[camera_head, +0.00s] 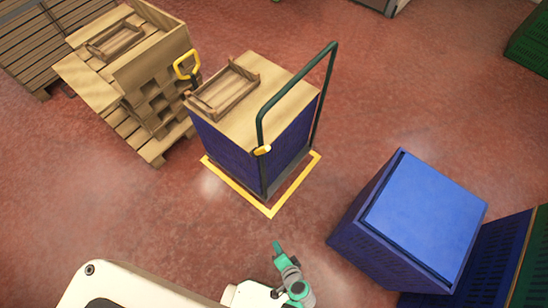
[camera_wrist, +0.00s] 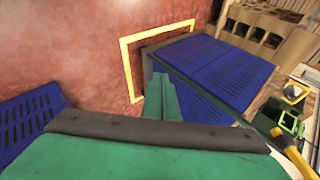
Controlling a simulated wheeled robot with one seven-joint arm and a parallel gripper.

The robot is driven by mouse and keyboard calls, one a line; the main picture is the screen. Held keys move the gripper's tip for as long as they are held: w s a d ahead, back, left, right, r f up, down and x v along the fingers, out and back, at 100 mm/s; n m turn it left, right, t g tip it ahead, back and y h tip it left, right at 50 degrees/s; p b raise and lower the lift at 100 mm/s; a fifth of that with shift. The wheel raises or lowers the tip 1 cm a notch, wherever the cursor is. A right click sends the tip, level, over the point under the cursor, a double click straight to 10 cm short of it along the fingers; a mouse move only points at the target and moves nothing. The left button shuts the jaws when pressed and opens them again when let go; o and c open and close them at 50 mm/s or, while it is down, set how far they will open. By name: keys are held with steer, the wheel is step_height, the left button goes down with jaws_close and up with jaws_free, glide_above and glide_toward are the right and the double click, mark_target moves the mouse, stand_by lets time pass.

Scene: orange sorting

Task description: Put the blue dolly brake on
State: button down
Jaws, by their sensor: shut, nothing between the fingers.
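The dolly stands inside a yellow floor outline, with a tall dark-green push handle (camera_head: 326,90) and blue crates (camera_head: 225,150) under a wooden top. In the wrist view a yellow lever (camera_wrist: 292,152) shows at the lower right, beside a dark bar. My gripper (camera_head: 277,246) is below the dolly in the head view, apart from it. In the wrist view its green fingers (camera_wrist: 160,85) are shut and empty, clear of the lever. The dolly's wheels are hidden.
A wooden tray (camera_head: 224,90) lies on the dolly's top. Pallets and wooden boxes (camera_head: 150,75) stand close on its left, with a yellow-and-black handle (camera_head: 187,66) between. A blue lidded crate (camera_head: 425,215) stands at right. Red floor (camera_head: 310,230) is free between my gripper and the dolly.

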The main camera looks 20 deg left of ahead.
steer(key=w+a+r+y, duration=0.4)
steer(key=w+r+y, duration=0.3)
steer(key=w, duration=0.4)
steer(key=w+d+r+n+y, duration=0.1)
steer(key=w+d+r+y, duration=0.2)
steer(key=r, duration=0.4)
steer(key=w+d+r+n+t+y, duration=0.1)
steer(key=w+d+r+y, duration=0.2)
steer(key=w+r+y, duration=0.2)
step_height(320, 180, up, 3)
steer(key=shift+f+n+t+y, duration=0.1)
steer(key=shift+n+t+y, duration=0.2)
steer(key=shift+y, duration=0.5)
glide_toward(259, 151)
step_height(259, 151, up, 4)
steer(key=w+a, duration=0.2)
steer(key=a, duration=0.1)
steer(key=shift+w+d+f, duration=0.15)
steer(key=shift+w, duration=0.05)
